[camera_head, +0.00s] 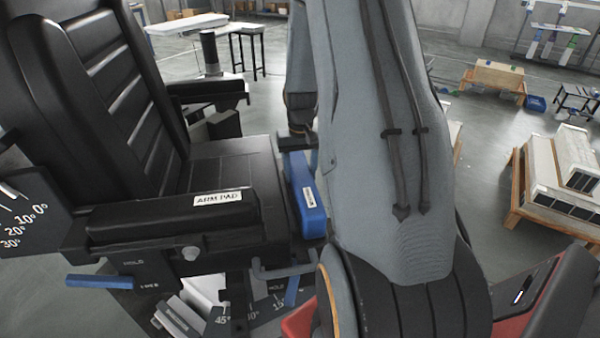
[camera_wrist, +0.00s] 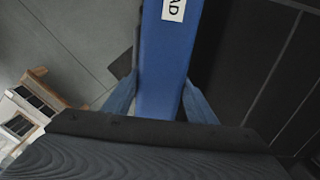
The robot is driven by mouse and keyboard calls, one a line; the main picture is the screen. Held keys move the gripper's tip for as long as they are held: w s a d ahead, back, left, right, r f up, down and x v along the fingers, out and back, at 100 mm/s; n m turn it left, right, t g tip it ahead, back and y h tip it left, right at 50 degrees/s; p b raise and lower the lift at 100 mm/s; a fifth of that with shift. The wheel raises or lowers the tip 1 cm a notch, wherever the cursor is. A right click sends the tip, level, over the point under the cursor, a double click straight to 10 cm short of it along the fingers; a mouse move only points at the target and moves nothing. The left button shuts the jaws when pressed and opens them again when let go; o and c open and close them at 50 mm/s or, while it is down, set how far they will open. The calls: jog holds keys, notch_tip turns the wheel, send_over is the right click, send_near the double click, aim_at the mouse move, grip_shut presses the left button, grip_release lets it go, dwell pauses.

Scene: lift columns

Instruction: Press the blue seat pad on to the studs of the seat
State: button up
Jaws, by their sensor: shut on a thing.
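The blue seat pad (camera_head: 309,196), with a white label, is at the front edge of the black seat (camera_head: 230,165) in the head view. In the wrist view the blue seat pad (camera_wrist: 163,65) runs up between the two bluish fingers of my gripper (camera_wrist: 160,84), which is shut on its sides. My gripper (camera_head: 296,140) is partly hidden behind my arm in the head view. The seat (camera_wrist: 265,60) lies right of the pad in the wrist view. No studs show, and I cannot tell whether the pad touches the seat.
A black arm pad (camera_head: 170,215) labelled ARM PAD stands beside the seat, nearer the head camera. A blue lever (camera_head: 100,282) sticks out below it. The backrest (camera_head: 110,90) rises at left. A pallet with pale blocks (camera_head: 560,180) is at right. Open floor lies between.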

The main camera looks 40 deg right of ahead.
jog(key=shift+f, duration=0.85)
dwell(0.9)
jog(key=shift+f, duration=0.25)
dwell(1.7)
jog(key=o, duration=1.6)
jog(key=shift+c, duration=0.2)
jog(key=shift+o, duration=1.2)
jog(key=shift+w+r, duration=0.1)
jog(key=shift+c, duration=0.5)
jog(key=shift+r, duration=0.15)
